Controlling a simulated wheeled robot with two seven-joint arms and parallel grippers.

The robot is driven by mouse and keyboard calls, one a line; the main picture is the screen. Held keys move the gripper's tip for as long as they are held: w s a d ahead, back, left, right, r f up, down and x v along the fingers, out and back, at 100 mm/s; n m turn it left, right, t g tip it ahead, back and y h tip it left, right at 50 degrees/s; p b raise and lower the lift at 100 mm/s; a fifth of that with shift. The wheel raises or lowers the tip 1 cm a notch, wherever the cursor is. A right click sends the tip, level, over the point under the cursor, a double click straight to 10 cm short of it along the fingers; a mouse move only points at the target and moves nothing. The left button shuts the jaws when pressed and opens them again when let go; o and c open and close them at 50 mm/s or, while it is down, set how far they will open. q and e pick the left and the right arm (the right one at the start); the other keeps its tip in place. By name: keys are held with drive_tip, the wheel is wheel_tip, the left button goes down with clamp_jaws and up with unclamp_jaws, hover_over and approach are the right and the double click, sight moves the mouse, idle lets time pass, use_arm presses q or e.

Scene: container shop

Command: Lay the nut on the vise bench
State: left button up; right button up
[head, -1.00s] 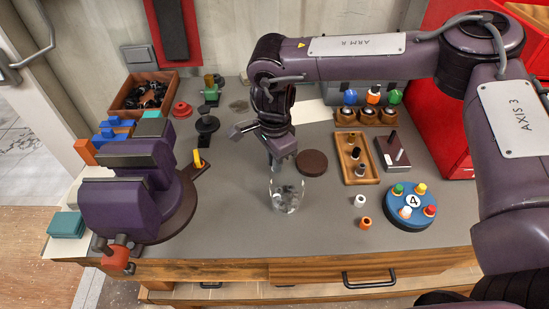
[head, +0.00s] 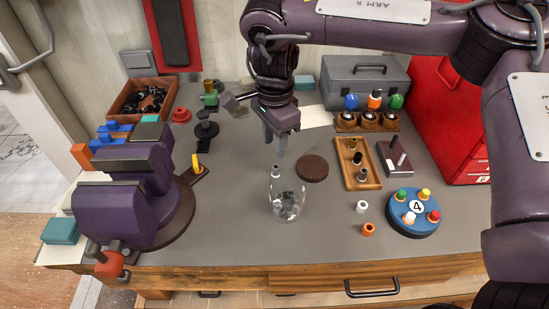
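The purple vise (head: 125,190) stands at the left of the grey-topped bench (head: 235,238). A clear glass jar (head: 287,203) with dark grey pieces in its bottom stands mid-bench. No single nut can be told apart among them. My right gripper (head: 275,150) points down just above and behind the jar, clear of the pieces inside. A small grey piece (head: 276,172) shows below the fingers, at the jar's top; I cannot tell whether it is held. The finger gap is too small to read. My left gripper is out of view.
A dark round lid (head: 312,168) lies right of the jar. Further right are a wooden tray (head: 348,181), a blue disc with pegs (head: 398,222) and a grey toolbox (head: 345,75). A parts box (head: 122,103) stands back left. The bench between vise and jar is clear.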

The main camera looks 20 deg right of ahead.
wheel_tip(320, 180, up, 4)
drive_tip(key=shift+f, duration=0.1)
idle(0.4)
